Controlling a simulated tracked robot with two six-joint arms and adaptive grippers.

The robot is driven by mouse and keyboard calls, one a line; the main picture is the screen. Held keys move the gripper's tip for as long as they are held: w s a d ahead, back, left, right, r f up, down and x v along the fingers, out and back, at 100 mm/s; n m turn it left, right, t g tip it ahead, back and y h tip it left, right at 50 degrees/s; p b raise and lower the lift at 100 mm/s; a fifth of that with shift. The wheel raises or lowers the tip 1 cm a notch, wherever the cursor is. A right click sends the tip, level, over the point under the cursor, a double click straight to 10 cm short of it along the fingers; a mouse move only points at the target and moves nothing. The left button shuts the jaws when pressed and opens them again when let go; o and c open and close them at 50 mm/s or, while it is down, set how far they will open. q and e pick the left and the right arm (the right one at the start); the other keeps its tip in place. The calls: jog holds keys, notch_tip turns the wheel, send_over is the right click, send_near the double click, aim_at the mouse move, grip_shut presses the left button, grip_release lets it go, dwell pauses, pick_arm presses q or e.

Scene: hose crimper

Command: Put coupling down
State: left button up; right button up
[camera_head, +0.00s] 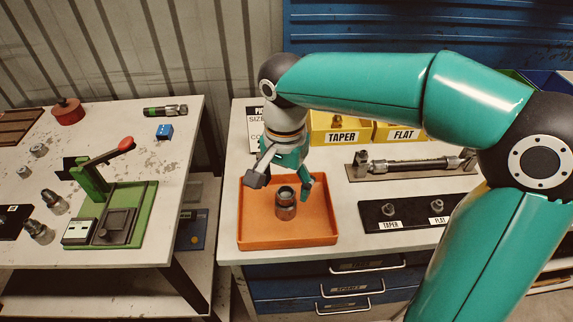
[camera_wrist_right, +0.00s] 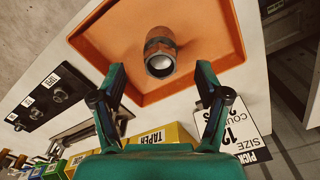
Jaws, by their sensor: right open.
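A metal coupling (camera_head: 286,205) stands upright in the orange tray (camera_head: 330,234) on the right workbench. In the right wrist view the coupling (camera_wrist_right: 160,54) sits inside the tray (camera_wrist_right: 107,54), beyond the fingertips. My right gripper (camera_head: 283,181) is above the tray with its fingers spread, and no object is held between them. In the right wrist view the open fingers (camera_wrist_right: 151,84) stand on either side, apart from the coupling. My left gripper does not show in either view.
Yellow TAPER (camera_head: 340,128) and FLAT (camera_head: 402,132) bins stand behind the tray. A black TAPER and FLAT board (camera_head: 415,222) lies to its right, near a hose holder (camera_head: 420,166). The left table holds a green press (camera_head: 105,190) and loose fittings. A gap separates the tables.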

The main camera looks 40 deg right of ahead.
aim_at(285, 194)
jog(key=shift+r, duration=2.2)
